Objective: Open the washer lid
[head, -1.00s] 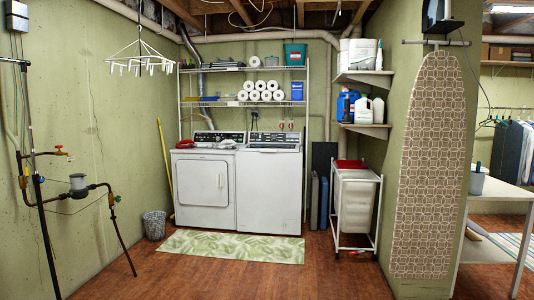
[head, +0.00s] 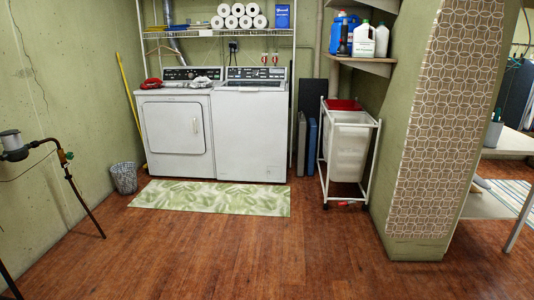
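The washer (head: 251,128) is the white top-loading machine in the middle of the head view, against the back wall. Its lid (head: 249,88) looks closed and lies flat in front of the dark control panel. The white dryer (head: 174,132) with a front door stands directly left of it. Neither of my grippers shows in the head view, so their state is not visible.
A green leaf-patterned mat (head: 210,197) lies before the machines. A wire basket (head: 124,178) stands left, and a white hamper cart (head: 347,150) right of the washer. The wooden floor (head: 240,250) ahead is clear.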

